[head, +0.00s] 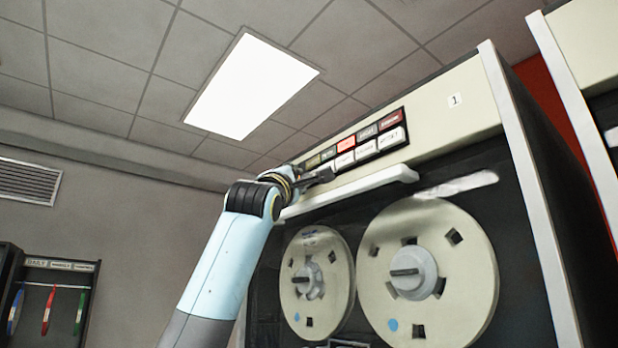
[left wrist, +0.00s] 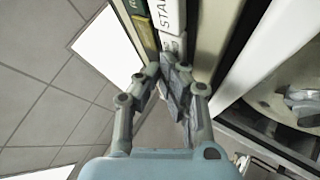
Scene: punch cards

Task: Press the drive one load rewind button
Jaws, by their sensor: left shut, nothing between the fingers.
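The tape drive marked 1 (head: 454,100) fills the right of the head view, with its button panel (head: 357,141) high on its front. The panel has a row of coloured tiles above a row of white buttons. My left gripper (head: 329,174) is shut and empty at the panel's left end. In the left wrist view, the left gripper (left wrist: 166,70) has its fingertips at or just in front of a white button (left wrist: 172,43) beside the START button (left wrist: 171,14). The fingers hide part of that button, and its label is unreadable. I cannot tell whether they touch it.
A pale ledge (head: 352,187) juts out just below the panel, above two tape reels (head: 318,285) (head: 468,270). Another cabinet (head: 587,45) stands at the far right. A rack with coloured rings (head: 62,265) stands at the far left.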

